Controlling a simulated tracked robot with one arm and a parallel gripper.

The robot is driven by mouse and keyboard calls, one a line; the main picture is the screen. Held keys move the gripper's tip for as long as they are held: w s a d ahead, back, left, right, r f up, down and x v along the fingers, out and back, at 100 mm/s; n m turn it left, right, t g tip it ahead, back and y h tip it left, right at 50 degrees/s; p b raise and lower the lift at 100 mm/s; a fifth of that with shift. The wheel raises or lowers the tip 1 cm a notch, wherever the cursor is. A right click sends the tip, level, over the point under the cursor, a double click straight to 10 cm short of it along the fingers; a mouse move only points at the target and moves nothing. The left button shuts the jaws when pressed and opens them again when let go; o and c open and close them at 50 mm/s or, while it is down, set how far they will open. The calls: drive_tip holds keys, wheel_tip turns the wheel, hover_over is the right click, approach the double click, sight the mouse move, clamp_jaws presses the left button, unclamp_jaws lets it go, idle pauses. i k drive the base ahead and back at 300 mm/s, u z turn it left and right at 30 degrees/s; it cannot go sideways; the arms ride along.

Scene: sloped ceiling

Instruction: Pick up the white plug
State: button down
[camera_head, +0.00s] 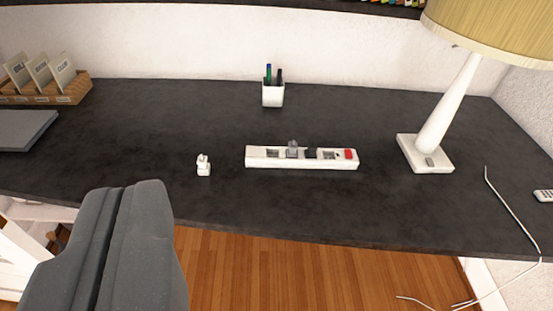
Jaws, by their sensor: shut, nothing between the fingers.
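The white plug (203,165) is a small white piece on the dark desk, left of the white power strip and a little back from the desk's front edge. My gripper (137,190) is at the lower left, large and dark grey, with its fingers shut together and nothing held. It appears in front of the desk's front edge, below and left of the plug in the picture, and apart from it. The plug is in full view.
The power strip (252,157) with a red switch lies right of the plug. A pen cup (273,96) stands behind it. A lamp (440,120) and a loose cable (512,208) are at the right. A card holder (45,97) and grey laptop-like slab (25,130) are at the left. The desk (330,215) is clear in front.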

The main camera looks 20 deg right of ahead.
sight(204, 168)
drive_tip(key=z, duration=0.25)
drive_tip(key=i, duration=1.3)
drive_tip(key=u, duration=0.35)
